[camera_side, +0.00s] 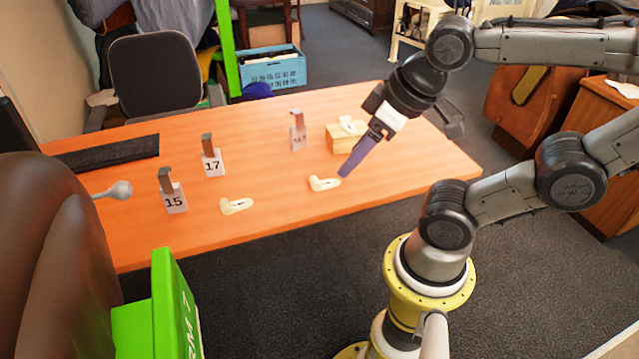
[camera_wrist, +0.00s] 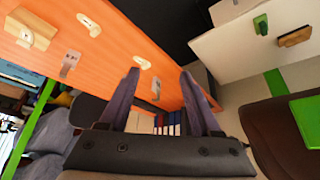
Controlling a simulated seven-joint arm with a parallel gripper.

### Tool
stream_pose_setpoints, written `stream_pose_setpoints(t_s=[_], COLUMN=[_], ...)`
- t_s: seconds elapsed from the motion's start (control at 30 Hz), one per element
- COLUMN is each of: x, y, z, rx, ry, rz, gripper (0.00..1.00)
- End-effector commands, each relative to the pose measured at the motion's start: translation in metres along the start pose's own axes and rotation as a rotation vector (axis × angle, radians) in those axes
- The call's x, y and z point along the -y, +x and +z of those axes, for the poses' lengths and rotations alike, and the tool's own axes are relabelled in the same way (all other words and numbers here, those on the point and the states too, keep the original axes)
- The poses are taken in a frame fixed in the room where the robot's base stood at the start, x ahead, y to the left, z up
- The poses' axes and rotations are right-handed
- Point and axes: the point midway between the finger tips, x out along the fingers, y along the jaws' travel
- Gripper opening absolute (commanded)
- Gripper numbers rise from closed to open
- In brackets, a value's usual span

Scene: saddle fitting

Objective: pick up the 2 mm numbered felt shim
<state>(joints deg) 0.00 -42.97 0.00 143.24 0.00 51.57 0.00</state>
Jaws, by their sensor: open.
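Two cream felt shims lie flat on the orange table, one near the middle front (camera_side: 323,183) and one further left (camera_side: 237,205). A third cream piece (camera_side: 348,125) rests on a wooden block. Each bears a small dark mark too small to read, so I cannot tell which is 2 mm. My gripper (camera_side: 347,171) is open and empty, its purple fingers tilted down beside the middle shim in the side view; their height above the table is unclear. In the wrist view my fingers (camera_wrist: 159,75) stand apart, with the left shim (camera_wrist: 143,62) showing beyond them and the middle shim (camera_wrist: 89,25) up and left.
Upright tags marked 15 (camera_side: 175,201) and 17 (camera_side: 212,163) stand at left, and a third tag (camera_side: 298,136) stands near the wooden block (camera_side: 345,143). A black keyboard (camera_side: 110,155) lies at the far left. The table (camera_side: 410,185) is bare at its right end.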

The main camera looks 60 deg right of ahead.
Motion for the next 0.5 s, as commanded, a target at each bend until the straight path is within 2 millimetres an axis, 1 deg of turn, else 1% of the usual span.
stream_pose_setpoints(t_s=[0.17,0.27,0.37,0.4,0.47,0.5], x=[0.000,0.005,0.016,0.021,0.025,0.026], y=[0.000,-0.001,-0.004,-0.004,0.000,0.004], z=[-0.002,-0.016,-0.041,-0.053,-0.072,-0.085], rx=[-0.009,-0.073,-0.172,-0.207,-0.250,-0.274], ry=[-0.022,-0.055,-0.075,-0.076,-0.063,-0.049], rz=[0.000,-0.023,-0.068,-0.087,-0.109,-0.119], gripper=[0.64,0.64,0.64,0.64,0.64,0.64])
